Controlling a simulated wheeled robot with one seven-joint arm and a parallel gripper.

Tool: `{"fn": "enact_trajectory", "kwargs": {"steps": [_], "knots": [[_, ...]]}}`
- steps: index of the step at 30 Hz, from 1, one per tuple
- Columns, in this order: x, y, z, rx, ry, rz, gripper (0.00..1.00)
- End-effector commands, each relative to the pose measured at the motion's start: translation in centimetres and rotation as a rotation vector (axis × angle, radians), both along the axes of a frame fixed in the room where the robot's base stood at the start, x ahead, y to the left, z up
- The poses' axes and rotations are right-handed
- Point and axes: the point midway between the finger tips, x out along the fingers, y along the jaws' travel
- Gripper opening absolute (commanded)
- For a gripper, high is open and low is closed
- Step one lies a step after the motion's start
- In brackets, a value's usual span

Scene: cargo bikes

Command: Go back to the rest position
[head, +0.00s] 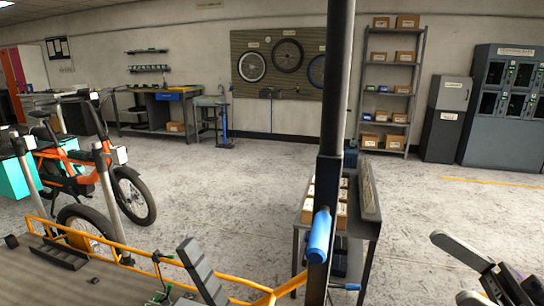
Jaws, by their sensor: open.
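My gripper (448,268) shows at the lower right corner of the head view. Its two grey fingers point to the left and stand apart, with floor visible between them. It is open and I see nothing held in it. The lower finger and the rest of the gripper are partly cut off by the picture edge. A gap of floor shows between the gripper and the small metal table to its left.
A dark pole (335,130) with a blue handle (320,235) rises before the small table (362,227) with boxes. A yellow bike frame (84,232) fills the lower left, beside an orange bike (75,160). Shelves (390,70) and grey cabinets (505,135) line the back. Middle floor is clear.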

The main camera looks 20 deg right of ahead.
Motion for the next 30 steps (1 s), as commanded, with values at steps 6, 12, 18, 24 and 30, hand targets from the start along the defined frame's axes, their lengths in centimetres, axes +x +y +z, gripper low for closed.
{"fn": "enact_trajectory", "kwargs": {"steps": [6,12,18,24,30], "knots": [[1.0,-1.1,0.5,0.067,0.047,-0.027,0.91],[3.3,-3.2,0.7,0.134,0.123,-0.126,0.91],[6.2,-6.0,-0.5,0.225,0.232,-0.286,0.91],[8.8,-8.6,-4.8,0.338,0.377,-0.496,0.91],[8.9,-9.7,-13.3,0.433,0.552,-0.802,0.91]]}}
